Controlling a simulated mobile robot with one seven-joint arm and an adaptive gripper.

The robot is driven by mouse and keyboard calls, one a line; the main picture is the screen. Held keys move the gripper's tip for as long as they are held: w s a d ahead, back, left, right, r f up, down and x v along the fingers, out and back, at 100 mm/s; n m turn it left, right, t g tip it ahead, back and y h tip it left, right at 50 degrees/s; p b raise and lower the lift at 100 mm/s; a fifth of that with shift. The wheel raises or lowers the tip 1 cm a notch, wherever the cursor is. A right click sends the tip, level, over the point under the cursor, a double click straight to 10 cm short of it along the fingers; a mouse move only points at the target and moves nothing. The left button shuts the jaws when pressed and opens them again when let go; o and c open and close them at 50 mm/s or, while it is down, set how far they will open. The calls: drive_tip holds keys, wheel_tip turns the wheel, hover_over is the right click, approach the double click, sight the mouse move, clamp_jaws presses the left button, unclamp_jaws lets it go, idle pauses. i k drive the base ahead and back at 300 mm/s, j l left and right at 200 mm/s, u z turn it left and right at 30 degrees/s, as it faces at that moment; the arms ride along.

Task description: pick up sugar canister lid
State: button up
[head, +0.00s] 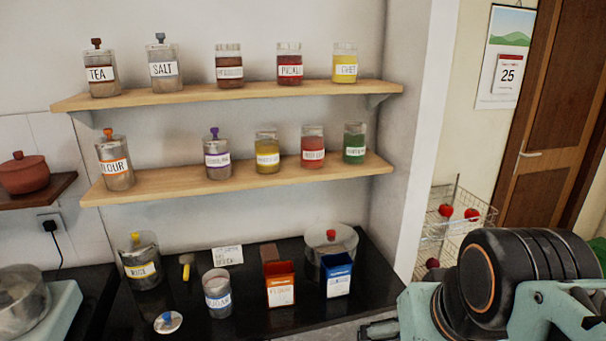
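The sugar canister lid (169,323) is a pale round lid with a blue knob. It lies knob up on the black counter at the lower left, apart from the canister. The sugar canister (218,293) is a clear jar with a blue and white label. It stands upright and uncovered just right of the lid. My arm fills the lower right corner. A small dark part at its left end, perhaps my gripper (379,330), shows at the bottom edge, well right of the lid. Its fingers cannot be made out.
A rice canister (140,260) stands behind the lid. An orange box (280,283), a blue box (338,275) and a red-knobbed glass pot (331,241) stand to the right. Two shelves (235,180) of jars hang above. A white card (227,255) lies behind the sugar canister.

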sight(168, 322)
drive_tip(key=u, duration=1.5)
drive_tip(key=z, duration=0.4)
drive_tip(key=i+j+u, duration=0.1)
drive_tip(key=i+j, duration=0.5)
drive_tip(key=i, duration=0.6)
